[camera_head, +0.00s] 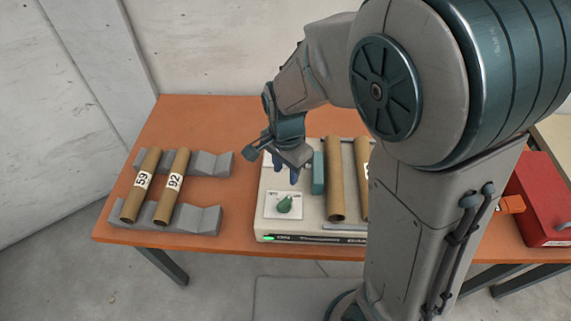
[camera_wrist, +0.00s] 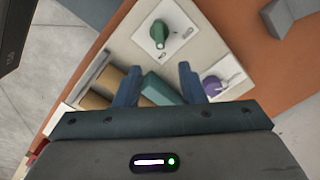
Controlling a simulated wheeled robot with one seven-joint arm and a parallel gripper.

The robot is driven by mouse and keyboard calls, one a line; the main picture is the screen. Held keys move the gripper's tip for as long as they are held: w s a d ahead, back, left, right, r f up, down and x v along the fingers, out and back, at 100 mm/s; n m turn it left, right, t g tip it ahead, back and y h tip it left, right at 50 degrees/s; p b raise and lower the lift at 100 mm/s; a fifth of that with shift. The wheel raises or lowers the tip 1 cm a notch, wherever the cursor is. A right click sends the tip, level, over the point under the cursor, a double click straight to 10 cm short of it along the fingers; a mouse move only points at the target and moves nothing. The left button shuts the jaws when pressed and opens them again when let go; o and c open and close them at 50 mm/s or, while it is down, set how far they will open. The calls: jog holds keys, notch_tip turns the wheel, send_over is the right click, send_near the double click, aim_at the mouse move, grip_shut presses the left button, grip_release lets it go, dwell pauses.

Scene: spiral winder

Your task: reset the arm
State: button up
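My gripper (camera_head: 288,172) is above the left part of the white winder machine (camera_head: 275,226). In the wrist view its two blue fingers (camera_wrist: 158,88) are spread apart with nothing held between them. A green knob (camera_head: 284,204) sits on a white plate on the machine's front left; it also shows in the wrist view (camera_wrist: 158,33). A purple knob (camera_wrist: 211,85) shows in the wrist view beside one finger. A teal block (camera_head: 318,173) stands on the machine. Two brown tubes (camera_head: 334,180) lie on it to the right, one partly hidden by my arm.
Two more brown tubes, labelled 59 (camera_head: 141,185) and 92 (camera_head: 172,185), lie across grey notched racks (camera_head: 206,220) on the orange table (camera_head: 185,108). A red box (camera_head: 541,200) is at the far right. The table's back left is clear.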

jog(key=shift+r, duration=0.55)
jog(key=s+d+r+n+t, duration=0.2)
jog(key=s+d+r+n, duration=0.2)
jog(key=d+r, duration=0.2)
jog(key=s+d+r+n+t, duration=0.1)
jog(key=s+d+r+n, duration=0.3)
jog(key=d, duration=0.6)
jog(key=shift+s+r+n+t, duration=0.3)
jog(key=shift+s+r+t, duration=0.1)
jog(key=shift+s+r, duration=0.35)
jog(key=shift+w+r, duration=0.1)
